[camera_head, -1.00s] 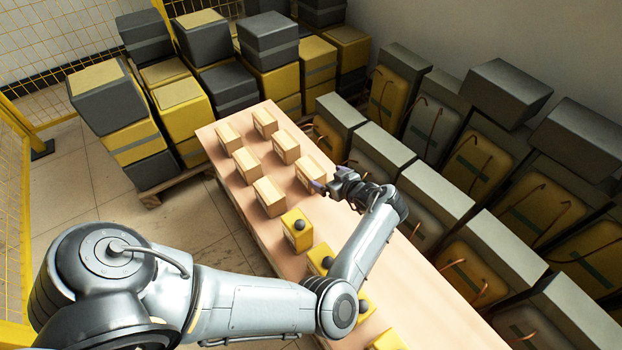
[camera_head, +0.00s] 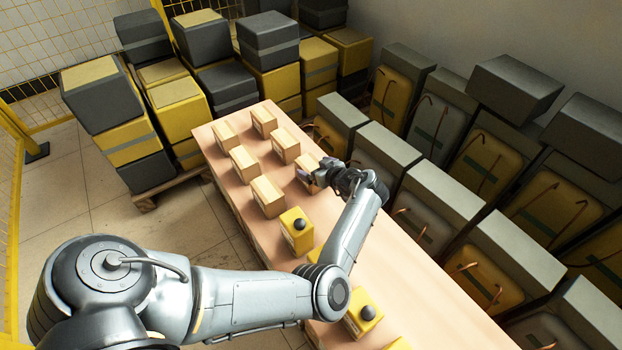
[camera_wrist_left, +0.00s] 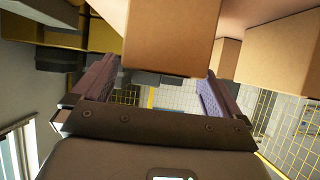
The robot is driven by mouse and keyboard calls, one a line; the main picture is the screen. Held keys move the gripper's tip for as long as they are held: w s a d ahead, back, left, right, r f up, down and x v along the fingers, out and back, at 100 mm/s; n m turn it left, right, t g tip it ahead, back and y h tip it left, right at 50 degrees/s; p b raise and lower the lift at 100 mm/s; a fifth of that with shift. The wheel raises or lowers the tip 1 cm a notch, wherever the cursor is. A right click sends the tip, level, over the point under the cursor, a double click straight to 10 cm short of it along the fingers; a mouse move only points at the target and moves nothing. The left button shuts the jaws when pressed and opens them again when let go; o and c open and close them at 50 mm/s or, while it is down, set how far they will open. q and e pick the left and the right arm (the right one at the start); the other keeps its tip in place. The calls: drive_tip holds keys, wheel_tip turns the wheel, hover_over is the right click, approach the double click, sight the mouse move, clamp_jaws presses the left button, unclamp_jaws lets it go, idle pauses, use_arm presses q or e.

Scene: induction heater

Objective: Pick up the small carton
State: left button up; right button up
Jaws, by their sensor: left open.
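Several small tan cartons stand on the long table (camera_head: 385,262). The nearest one to my left gripper is a small carton (camera_head: 304,166) on the right side of the group, partly hidden behind the gripper. My left gripper (camera_head: 312,178) is at this carton's near side, low over the table. In the left wrist view, the gripper (camera_wrist_left: 153,85) is open, one finger on each side of the picture. A carton (camera_wrist_left: 172,38) shows between and above the fingers there; I cannot tell whether they touch it. My right gripper is not in view.
Other cartons (camera_head: 268,196) stand close by to the left and behind. Yellow boxes with dark knobs (camera_head: 297,232) line the table nearer me. Grey and yellow units (camera_head: 440,205) stand along the right side. Stacked crates (camera_head: 125,140) stand behind the table.

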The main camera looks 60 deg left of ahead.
use_arm(q)
drive_tip(key=shift+a+f, duration=0.15)
drive_tip(key=shift+a, duration=0.25)
drive_tip(key=shift+d, duration=0.1)
drive_tip(key=shift+c, duration=0.2)
drive_tip(key=shift+c, duration=1.1)
drive_tip(key=c, duration=1.4)
